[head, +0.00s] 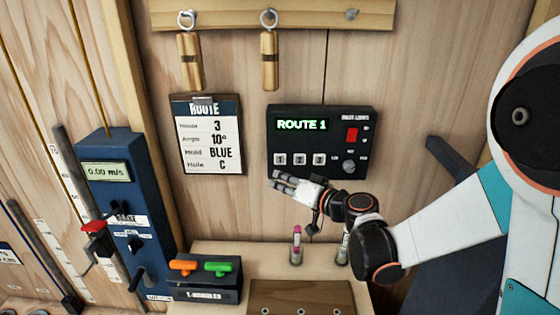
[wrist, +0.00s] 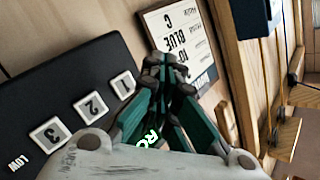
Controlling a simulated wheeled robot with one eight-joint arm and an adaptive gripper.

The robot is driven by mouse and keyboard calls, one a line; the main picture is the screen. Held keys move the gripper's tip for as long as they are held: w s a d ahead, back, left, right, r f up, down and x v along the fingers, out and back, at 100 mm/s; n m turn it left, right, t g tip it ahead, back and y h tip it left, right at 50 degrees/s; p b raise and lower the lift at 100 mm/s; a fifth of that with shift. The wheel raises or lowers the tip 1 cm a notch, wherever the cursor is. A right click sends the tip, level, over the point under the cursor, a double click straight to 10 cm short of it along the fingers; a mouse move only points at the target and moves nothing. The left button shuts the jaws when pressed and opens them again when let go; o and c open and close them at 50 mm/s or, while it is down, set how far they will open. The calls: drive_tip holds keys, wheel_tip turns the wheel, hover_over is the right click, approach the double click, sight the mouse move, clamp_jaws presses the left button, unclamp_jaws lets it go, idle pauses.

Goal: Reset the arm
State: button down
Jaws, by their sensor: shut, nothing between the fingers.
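My gripper (head: 286,180) is at the centre of the head view, in front of the wooden wall. It is just below the lower left part of the black control box (head: 340,121), whose display reads ROUTE 1. In the wrist view my gripper's fingers (wrist: 166,65) are together with nothing between them. The box also shows in the wrist view (wrist: 60,85), with its white buttons 1, 2 and 3 to the left of the fingers. I cannot tell whether the fingertips touch the box. My arm reaches in from the right of the head view.
A route card (head: 208,135) hangs left of the box. Two brass-coloured cylinders (head: 189,60) (head: 269,60) hang above. A blue speed unit (head: 122,190) stands at left. Below are a T-handles holder (head: 205,288) with orange and green handles, a wooden block (head: 300,297) and small tubes (head: 296,245).

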idle(0.3)
drive_tip(key=s+d+f+g+h+b, duration=0.1)
drive_tip(key=s+d+f+h+b, duration=0.2)
drive_tip(key=s+d, duration=0.3)
drive_tip(key=s+d+f+g+h+b, duration=0.2)
drive_tip(key=s+d+f+h+b, duration=0.2)
drive_tip(key=s, duration=0.9)
drive_tip(key=s+d+f+m+g+h+b, duration=0.1)
drive_tip(key=s+d+f+h+b, duration=0.3)
drive_tip(key=s+d, duration=0.5)
wheel_tip(320, 180, down, 3)
drive_tip(key=shift+s+r+g+b, duration=0.1)
drive_tip(key=shift+s+g+b, duration=0.4)
drive_tip(key=shift+b, duration=0.4)
